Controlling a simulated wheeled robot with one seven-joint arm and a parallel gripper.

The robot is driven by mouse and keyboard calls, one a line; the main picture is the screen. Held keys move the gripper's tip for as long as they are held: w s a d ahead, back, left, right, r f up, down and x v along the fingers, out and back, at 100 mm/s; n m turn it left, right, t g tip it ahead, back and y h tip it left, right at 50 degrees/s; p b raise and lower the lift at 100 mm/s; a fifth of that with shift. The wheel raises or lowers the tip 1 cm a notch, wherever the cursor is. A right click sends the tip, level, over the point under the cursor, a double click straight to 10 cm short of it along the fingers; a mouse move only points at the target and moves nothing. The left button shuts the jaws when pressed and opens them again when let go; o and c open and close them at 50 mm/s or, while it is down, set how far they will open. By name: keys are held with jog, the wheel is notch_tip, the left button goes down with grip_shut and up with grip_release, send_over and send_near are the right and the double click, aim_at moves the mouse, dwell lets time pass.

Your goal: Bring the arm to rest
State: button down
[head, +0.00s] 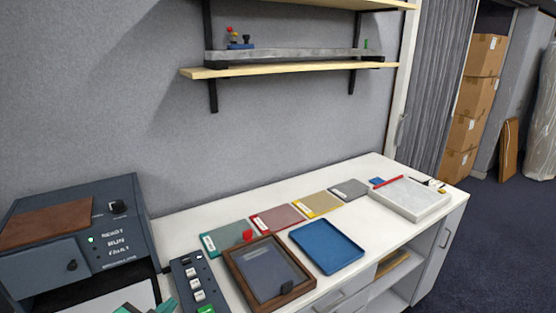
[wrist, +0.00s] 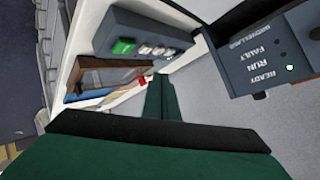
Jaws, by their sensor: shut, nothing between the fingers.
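My gripper (wrist: 156,80) shows in the wrist view as two long dark green fingers lying together, shut and empty. Beyond them are a grey control box (wrist: 275,50) with READY, RUN and FAULT lettering and a button panel (wrist: 135,42) with a green button. Small green parts at the bottom edge of the head view, near the button panel (head: 193,280), seem to be mine; most of the arm is out of view there.
The control box (head: 75,235) stands at the left of the white table. A wooden tray (head: 300,285), a blue tray (head: 327,246), several coloured mats and a pale slab (head: 410,199) lie on the table. A shelf (head: 290,68) hangs above.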

jog(key=w+d+f+n+t+h, duration=0.1)
jog(key=w+d+n+t, duration=0.35)
jog(key=d, duration=0.75)
jog(key=s+d+f+n+y, duration=0.3)
jog(key=s+d+f+n, duration=0.3)
jog(key=s+d+f, duration=0.65)
jog(key=s+d+f+m+h, duration=0.1)
jog(key=s+f+m+h, duration=0.1)
jog(key=s, duration=2.2)
jog(key=shift+s+d+f+m+g, duration=0.2)
jog(key=shift+s+f+m+g, duration=0.15)
jog(key=shift+f+m, duration=0.45)
jog(key=shift+r, duration=0.2)
